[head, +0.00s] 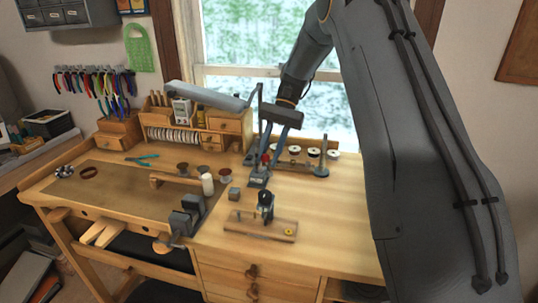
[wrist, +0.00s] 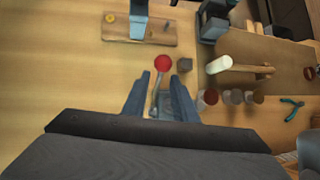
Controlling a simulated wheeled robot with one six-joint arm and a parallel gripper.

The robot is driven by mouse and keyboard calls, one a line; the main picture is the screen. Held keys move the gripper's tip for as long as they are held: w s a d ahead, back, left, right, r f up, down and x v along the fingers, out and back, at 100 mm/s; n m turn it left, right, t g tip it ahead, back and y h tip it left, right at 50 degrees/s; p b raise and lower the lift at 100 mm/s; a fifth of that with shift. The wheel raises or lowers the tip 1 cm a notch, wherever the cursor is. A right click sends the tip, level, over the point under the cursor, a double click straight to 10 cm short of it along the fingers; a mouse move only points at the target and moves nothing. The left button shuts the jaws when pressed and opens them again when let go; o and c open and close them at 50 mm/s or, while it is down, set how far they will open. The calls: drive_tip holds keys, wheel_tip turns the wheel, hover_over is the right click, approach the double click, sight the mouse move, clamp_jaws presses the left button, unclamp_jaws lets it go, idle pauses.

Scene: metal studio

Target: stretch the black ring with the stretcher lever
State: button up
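The stretcher (head: 258,180) stands on the bench, right of its middle. Its lever has a red ball knob (head: 265,158), which shows between my fingers in the wrist view (wrist: 163,63). My gripper (head: 268,153) reaches down over the stretcher. In the wrist view its two fingers (wrist: 160,78) are apart, one on each side of the lever shaft, with a gap to it. The stretcher's base is partly hidden by my fingers. I cannot make out the black ring on the stretcher. A dark round band (head: 88,172) lies at the bench's left, too small to identify.
A wooden board with a dark upright tool (head: 266,205) lies in front, with a grey block (head: 234,194) and a vise (head: 187,215) nearby. Spools and a rod stand on the right. The bench's front right is clear.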

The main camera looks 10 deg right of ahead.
drive_tip(key=b+v, duration=0.3)
drive_tip(key=v, duration=0.4)
drive_tip(key=shift+d+r, duration=0.15)
drive_tip(key=shift+r, duration=0.2)
drive_tip(key=shift+w, duration=0.1)
